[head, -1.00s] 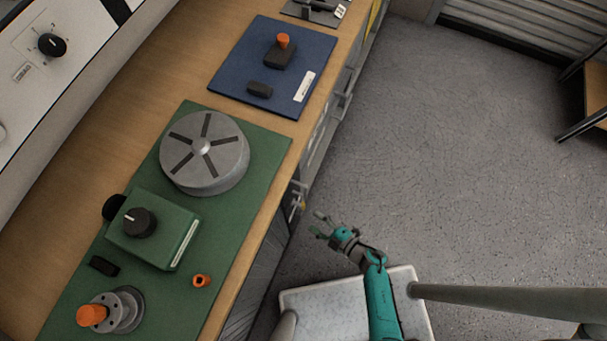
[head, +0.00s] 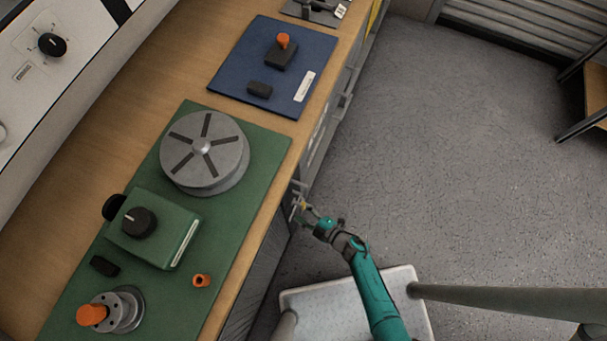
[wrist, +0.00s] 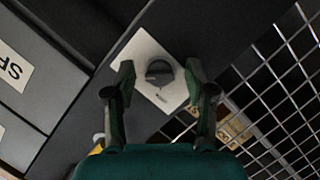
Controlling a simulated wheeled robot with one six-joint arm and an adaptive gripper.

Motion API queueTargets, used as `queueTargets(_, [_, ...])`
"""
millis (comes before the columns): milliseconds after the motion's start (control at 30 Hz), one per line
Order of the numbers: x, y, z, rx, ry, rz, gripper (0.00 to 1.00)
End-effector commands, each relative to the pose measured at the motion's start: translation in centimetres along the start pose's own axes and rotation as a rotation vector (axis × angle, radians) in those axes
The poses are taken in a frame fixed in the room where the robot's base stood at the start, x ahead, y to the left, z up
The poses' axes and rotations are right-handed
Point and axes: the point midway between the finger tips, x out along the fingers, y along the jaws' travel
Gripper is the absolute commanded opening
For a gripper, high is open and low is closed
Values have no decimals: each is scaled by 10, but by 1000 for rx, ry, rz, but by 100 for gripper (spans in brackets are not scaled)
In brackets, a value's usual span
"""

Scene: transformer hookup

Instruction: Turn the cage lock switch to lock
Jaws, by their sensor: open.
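The cage lock switch (wrist: 159,72) is a dark round knob on a white square plate (wrist: 146,47), which shows in the wrist view. The plate has small lettering below the knob that I cannot read. My gripper (wrist: 158,75) is open, with one finger on each side of the knob. I cannot tell whether the fingers touch it. In the head view my gripper (head: 303,208) is low at the front of the bench, close to its side face. The switch cannot be made out clearly there.
A wire mesh cage (wrist: 285,85) is right of the switch, with a yellowish label behind it. A grey drawer front (wrist: 40,75) with a white label is at left. The bench top holds a green mat (head: 262,150) and a blue mat (head: 235,75). Open floor (head: 450,180) lies right.

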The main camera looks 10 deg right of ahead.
Motion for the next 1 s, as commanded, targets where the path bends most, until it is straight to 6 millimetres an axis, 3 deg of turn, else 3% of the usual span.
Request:
queueTargets(100, [0,0,0,0,0,0,52])
queueTargets(300, [0,0,0,0,0,0,2])
queueTargets(333, [0,0,0,0,0,0,0])
queueTargets(667, [0,0,0,-27,1,12,0])
queueTargets(1000, [0,-2,0,-214,1,89,0])
